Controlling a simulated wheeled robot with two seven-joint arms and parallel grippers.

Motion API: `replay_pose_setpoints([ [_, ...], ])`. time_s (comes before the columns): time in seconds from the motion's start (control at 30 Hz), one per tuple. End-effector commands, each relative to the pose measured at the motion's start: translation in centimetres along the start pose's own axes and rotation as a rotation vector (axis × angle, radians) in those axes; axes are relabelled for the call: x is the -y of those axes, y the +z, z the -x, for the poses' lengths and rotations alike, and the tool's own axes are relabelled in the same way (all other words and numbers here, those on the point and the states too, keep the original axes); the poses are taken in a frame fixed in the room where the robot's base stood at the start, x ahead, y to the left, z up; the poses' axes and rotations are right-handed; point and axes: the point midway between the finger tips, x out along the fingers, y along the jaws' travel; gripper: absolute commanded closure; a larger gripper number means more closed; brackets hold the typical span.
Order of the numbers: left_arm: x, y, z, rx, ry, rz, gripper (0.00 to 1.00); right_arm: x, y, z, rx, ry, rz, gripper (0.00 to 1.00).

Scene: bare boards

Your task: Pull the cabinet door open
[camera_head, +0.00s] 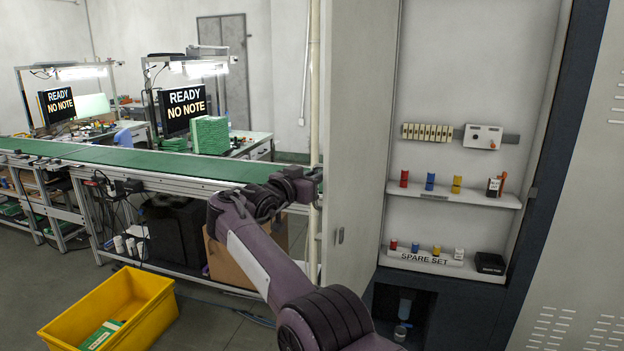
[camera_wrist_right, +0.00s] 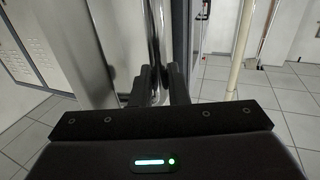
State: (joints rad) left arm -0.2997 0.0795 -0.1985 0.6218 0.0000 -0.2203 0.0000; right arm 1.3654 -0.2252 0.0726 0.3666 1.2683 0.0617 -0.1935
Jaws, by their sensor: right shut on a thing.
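The cabinet door (camera_head: 357,130) stands open, swung out to the left of the cabinet (camera_head: 545,150), with its light inner face showing in the head view. My right gripper (camera_head: 308,184) is at the door's free edge, on its outer side. In the right wrist view, my right gripper (camera_wrist_right: 160,85) has its two dark fingers closed around a shiny upright bar, the door handle (camera_wrist_right: 157,35). The fingertips are partly hidden by the door edge in the head view. My left gripper is not in view.
Open shelves (camera_head: 455,195) hold small coloured parts and a "SPARE SET" rack (camera_head: 425,258). A yellow bin (camera_head: 110,312) stands on the floor at left. A green conveyor (camera_head: 130,160) runs behind my arm. A pale upright pole (camera_head: 314,80) is near the door edge.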

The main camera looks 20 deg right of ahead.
Motion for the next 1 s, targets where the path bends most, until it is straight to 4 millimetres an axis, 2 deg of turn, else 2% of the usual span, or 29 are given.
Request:
replay_pose_setpoints([
  [0.03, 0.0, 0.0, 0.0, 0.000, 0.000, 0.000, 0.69, -0.3, -0.7, -0.3, -0.011, 0.006, -0.007, 1.00],
  [0.3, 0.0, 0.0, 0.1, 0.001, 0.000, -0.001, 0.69, -0.3, -0.8, -0.4, -0.012, 0.007, -0.008, 1.00],
  [0.33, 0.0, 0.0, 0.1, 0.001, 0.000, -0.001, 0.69, -0.3, -0.8, -0.4, -0.012, 0.007, -0.008, 0.83],
  [0.37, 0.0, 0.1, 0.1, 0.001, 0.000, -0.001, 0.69, -0.3, -0.8, -0.4, -0.012, 0.007, -0.008, 0.80],
  [0.77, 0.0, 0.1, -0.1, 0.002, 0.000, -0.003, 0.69, -0.1, -0.2, 0.1, -0.004, 0.002, -0.003, 0.80],
  [1.0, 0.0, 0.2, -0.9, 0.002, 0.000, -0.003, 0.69, -0.1, 0.0, 2.3, -0.003, 0.001, -0.006, 0.80],
])
